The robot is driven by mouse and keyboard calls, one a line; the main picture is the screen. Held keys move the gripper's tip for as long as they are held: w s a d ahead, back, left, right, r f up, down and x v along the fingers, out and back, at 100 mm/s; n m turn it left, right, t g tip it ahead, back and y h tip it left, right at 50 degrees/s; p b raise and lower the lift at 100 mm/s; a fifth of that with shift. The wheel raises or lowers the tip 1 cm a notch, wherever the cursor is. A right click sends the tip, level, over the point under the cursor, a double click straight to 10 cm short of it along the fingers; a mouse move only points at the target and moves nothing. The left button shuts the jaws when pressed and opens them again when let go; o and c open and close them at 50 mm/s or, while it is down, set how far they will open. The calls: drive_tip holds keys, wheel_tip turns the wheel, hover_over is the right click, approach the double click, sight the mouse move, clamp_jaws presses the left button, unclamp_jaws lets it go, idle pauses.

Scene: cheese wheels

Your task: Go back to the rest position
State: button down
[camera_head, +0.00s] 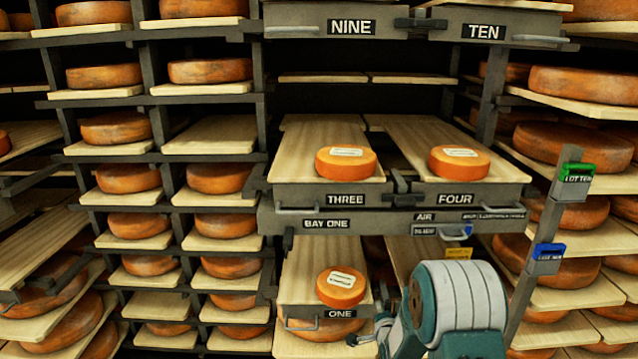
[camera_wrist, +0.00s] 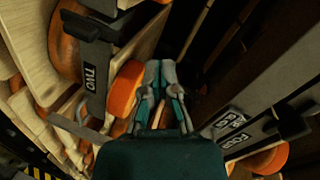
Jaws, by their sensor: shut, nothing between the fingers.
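My gripper (camera_wrist: 160,70) shows in the wrist view with its teal and grey fingers together and nothing between them. It is among the shelves, beside an orange cheese wheel (camera_wrist: 124,88) on its left. In the head view, my teal and white arm is at the lower middle right, in front of the bay. It hides part of the lower right shelf. I cannot tell from these frames whether the gripper touches anything.
Boards THREE (camera_head: 346,200) and FOUR (camera_head: 456,199) each carry a labelled cheese. Board ONE (camera_head: 340,314) carries another below. Drawers NINE (camera_head: 351,27) and TEN (camera_head: 484,32) are above. A post with green (camera_head: 577,170) and blue (camera_head: 547,252) tags stands right of my arm.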

drive_tip(key=s+r+n+g, duration=0.25)
drive_tip(key=s+r, duration=0.35)
drive_tip(key=r, duration=0.3)
drive_tip(key=s+r+n+g, duration=0.2)
drive_tip(key=s+r+n, duration=0.2)
drive_tip(key=s+r, duration=0.4)
drive_tip(key=s+r+n+g, duration=0.2)
drive_tip(key=s+r+n, duration=0.1)
drive_tip(key=s, duration=1)
drive_tip(key=s+a+r+n+g, duration=0.1)
drive_tip(key=s+r+n+g, duration=0.2)
drive_tip(key=s, duration=1)
drive_tip(key=shift+a+r+n, duration=0.15)
drive_tip(key=shift+r+n, duration=0.2)
drive_tip(key=shift+n, duration=0.2)
drive_tip(key=shift+w, duration=0.1)
